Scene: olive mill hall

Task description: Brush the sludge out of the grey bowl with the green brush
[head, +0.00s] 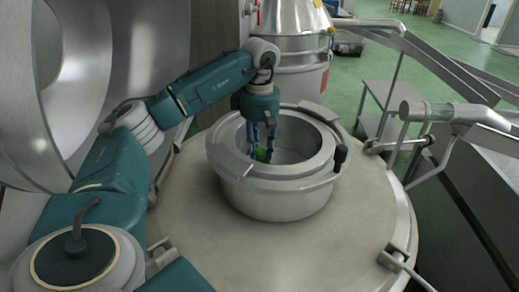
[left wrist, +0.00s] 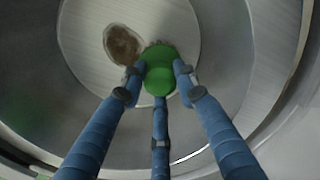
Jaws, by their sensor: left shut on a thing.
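The grey bowl (head: 270,198) stands on a broad round metal lid, with its opening facing up. My left gripper (head: 262,150) reaches down into the bowl from above. Its blue fingers are shut on the green brush (head: 262,156), which shows as a round green shape in the left wrist view (left wrist: 160,72). A brown patch of sludge (left wrist: 122,45) lies on the bowl's floor, just left of the brush. A little brown also shows at the brush's upper edge. Whether the brush touches the floor cannot be told. My right gripper is not in view.
The round metal lid (head: 285,245) around the bowl is bare at the front. Clamps with handles (head: 398,262) stand at its right edge. A metal vessel (head: 302,60) stands behind the bowl, and metal rails run along the right. The bowl has dark grips on its rim (head: 341,153).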

